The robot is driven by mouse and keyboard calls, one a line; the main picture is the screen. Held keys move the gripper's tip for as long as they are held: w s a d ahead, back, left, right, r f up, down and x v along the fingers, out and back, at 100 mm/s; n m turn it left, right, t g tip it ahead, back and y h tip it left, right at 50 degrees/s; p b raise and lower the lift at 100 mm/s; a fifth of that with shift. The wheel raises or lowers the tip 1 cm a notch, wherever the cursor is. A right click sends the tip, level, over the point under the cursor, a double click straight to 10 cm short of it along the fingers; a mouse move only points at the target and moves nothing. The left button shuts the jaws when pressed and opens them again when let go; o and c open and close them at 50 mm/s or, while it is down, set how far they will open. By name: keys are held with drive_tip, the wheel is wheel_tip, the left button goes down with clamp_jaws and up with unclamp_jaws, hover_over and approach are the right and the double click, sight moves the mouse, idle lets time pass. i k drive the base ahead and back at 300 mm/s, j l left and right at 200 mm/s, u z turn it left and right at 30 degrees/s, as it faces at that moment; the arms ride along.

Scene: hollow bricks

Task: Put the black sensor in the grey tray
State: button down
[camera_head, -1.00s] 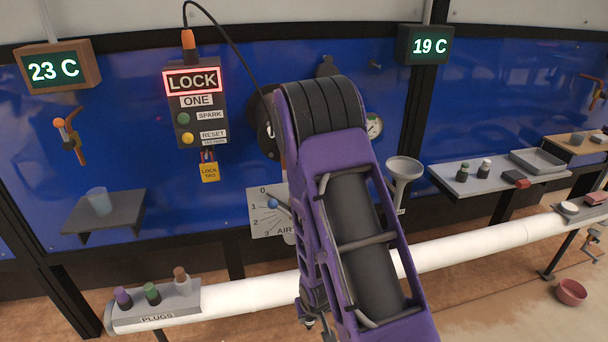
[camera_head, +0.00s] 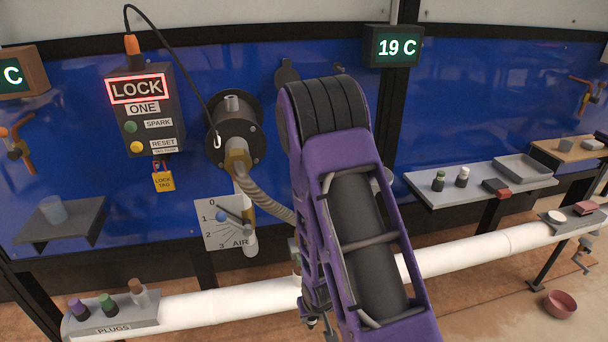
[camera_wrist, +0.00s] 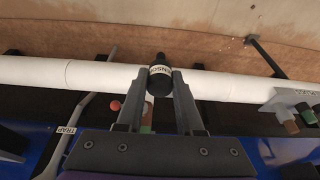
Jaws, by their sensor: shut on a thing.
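In the wrist view, my gripper (camera_wrist: 161,82) is shut on the black sensor (camera_wrist: 159,74). It is a small dark bottle-shaped thing with a partly readable pale label, held between the fingertips above the white pipe. The grey tray (camera_head: 525,168) is on the grey shelf (camera_head: 440,197) at the right in the head view, well to the right of my arm. It looks shallow, and I see nothing in it. In the head view my purple arm fills the middle, and the sensor cannot be made out there.
Two dark jars, one green-capped (camera_head: 438,181) and one white-capped (camera_head: 462,177), and a red-and-black block (camera_head: 496,188) stand left of the tray on the shelf. The white pipe (camera_head: 450,258) runs below. A plugs holder (camera_head: 112,318) is at lower left.

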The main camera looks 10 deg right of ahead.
sight(522, 175)
drive_tip(key=l, duration=1.45)
drive_tip(key=i+l, duration=0.1)
drive_tip(key=l, duration=1.4)
drive_tip(key=i+l, duration=0.1)
drive_tip(key=l, duration=1.35)
